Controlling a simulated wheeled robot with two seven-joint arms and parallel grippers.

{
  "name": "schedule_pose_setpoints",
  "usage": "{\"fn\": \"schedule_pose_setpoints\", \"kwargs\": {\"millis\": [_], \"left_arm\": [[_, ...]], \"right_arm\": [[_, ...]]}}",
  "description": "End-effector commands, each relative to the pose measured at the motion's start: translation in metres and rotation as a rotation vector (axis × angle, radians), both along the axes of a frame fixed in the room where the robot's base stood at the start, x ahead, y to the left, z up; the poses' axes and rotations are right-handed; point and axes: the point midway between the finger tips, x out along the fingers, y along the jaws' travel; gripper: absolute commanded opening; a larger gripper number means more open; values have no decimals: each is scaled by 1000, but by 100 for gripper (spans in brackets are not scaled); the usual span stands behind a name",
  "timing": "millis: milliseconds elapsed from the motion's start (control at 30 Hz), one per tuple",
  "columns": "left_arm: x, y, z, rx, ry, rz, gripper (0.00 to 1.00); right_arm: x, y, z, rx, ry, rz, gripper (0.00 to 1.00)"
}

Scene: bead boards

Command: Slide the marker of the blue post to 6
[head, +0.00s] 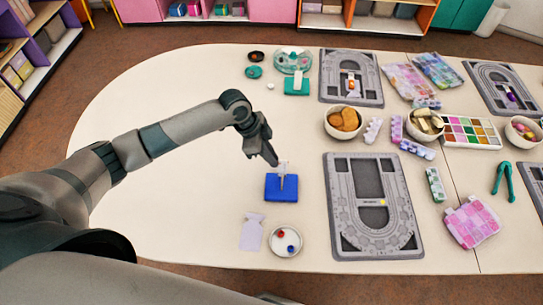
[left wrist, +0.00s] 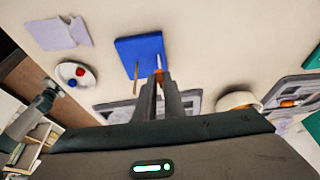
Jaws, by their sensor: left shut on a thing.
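The blue post has a flat blue base (head: 281,188) on the table, with a pale scale and a thin upright on it; the base also shows in the left wrist view (left wrist: 139,47). My left gripper (head: 276,163) reaches down to the top of the upright. In the left wrist view its fingers (left wrist: 158,82) are shut on a small orange piece (left wrist: 159,72), which looks like the marker. A thin rod (left wrist: 136,78) stands beside the fingers. The scale's numbers are too small to read. A dark tip at the bottom edge may be my right gripper (head: 278,299).
A white dish (head: 286,254) with a red and a blue bead and a lilac tag (head: 252,233) lie in front. A grey bead board (head: 339,225) is to the right. A teal stand (head: 296,87) stands farther back. The table's left side is clear.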

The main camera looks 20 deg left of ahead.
Motion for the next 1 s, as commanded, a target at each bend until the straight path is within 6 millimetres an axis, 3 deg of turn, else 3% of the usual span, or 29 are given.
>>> {"fn": "schedule_pose_setpoints", "kwargs": {"millis": [1000], "left_arm": [[0,0,-24,0,0,0,0]], "right_arm": [[0,0,-13,0,0,0,0]]}}
